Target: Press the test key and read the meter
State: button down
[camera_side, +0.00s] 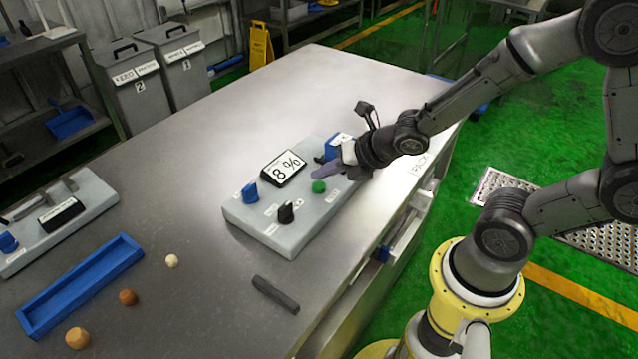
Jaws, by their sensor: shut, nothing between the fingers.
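A light grey panel (300,222) lies on the metal table. It carries a meter (284,168) with a white face in a black frame, which appears to show 8 and a percent sign. A round green key (319,186) stands to the right of the meter, nearer the table's front edge. My gripper (330,161) is shut and empty over the panel's right end, behind and to the right of the green key and apart from it. A purple piece (329,187) lies beside the green key, below my gripper. The panel's labels are too small to read.
The panel also bears a blue knob (250,193) and a black knob (286,212). A dark bar (276,294) lies in front. The table's back is clear.

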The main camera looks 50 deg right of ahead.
jog(key=shift+r, duration=2.5)
jog(key=shift+r, duration=0.1)
notch_tip(320, 180, up, 4)
jog(key=t, duration=0.1)
send_over(323, 187)
jog(key=s+d+r+m+h, duration=0.2)
jog(key=s+d+r+m, duration=0.15)
jog(key=r+m, duration=0.45)
jog(key=s+a+f+m+g, duration=0.1)
jog(key=s+f+m+g, duration=0.1)
jog(key=s+m, duration=0.5)
jog(key=s+a+f+m+g+y, duration=0.1)
jog(key=s+m+g, duration=0.1)
jog(key=s+m, duration=0.5)
jog(key=m, duration=0.6)
jog(key=shift+s+a+f+g, duration=0.2)
jog(key=shift+f+g, duration=0.1)
jog(key=shift+f, duration=0.1)
